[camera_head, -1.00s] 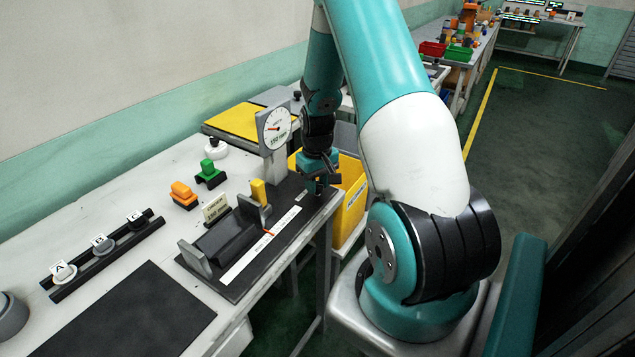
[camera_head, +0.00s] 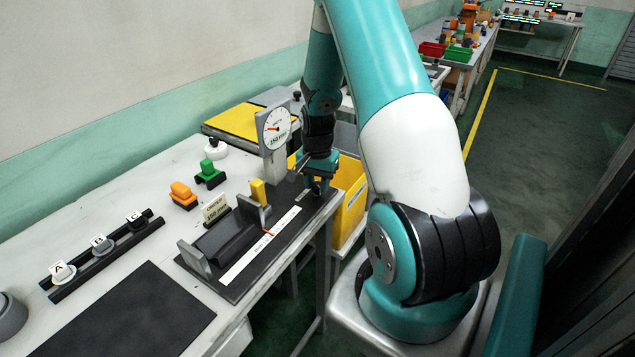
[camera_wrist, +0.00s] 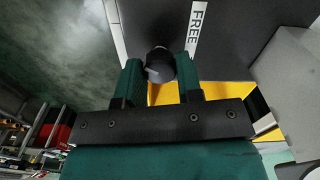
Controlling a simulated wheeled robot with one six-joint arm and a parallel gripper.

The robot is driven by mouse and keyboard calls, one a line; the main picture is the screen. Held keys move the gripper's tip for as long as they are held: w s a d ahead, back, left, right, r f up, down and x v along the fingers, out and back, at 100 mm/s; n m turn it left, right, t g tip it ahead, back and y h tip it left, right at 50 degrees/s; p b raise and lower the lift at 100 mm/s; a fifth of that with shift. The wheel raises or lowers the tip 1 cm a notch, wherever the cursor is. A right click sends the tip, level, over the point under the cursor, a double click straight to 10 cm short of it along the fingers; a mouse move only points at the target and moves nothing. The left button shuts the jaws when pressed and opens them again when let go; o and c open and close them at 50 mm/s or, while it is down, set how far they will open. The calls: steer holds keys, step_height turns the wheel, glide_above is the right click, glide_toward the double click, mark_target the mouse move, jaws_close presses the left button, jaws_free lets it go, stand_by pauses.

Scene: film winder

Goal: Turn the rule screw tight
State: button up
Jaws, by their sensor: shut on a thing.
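The rule screw shows in the wrist view as a dark round knob (camera_wrist: 160,65) between the two green fingers of my gripper (camera_wrist: 158,76). My gripper is shut on this knob. In the head view my gripper (camera_head: 318,187) is low at the far right end of the black winder base (camera_head: 240,283), and the knob is hidden by the gripper there. A white rule strip (camera_head: 262,245) lies along the base, with a red pointer (camera_head: 269,232) at its edge. The word FREE (camera_wrist: 196,18) is printed on a white strip near the knob.
A dial gauge (camera_head: 277,128) on a grey post stands behind the base. A yellow block (camera_head: 258,192), an upright sign (camera_head: 216,210), an orange piece (camera_head: 182,194) and a green piece (camera_head: 209,174) are nearby. A yellow bin (camera_head: 350,205) stands beside the bench's right edge.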

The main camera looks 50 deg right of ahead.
mark_target(317, 184)
steer(key=m, duration=0.5)
steer(key=shift+m, duration=0.4)
stand_by(0.4)
steer(key=o, duration=0.9)
steer(key=shift+r, duration=0.1)
step_height(317, 184, up, 17)
steer(key=shift+r+b, duration=0.2)
steer(key=shift+b, duration=0.5)
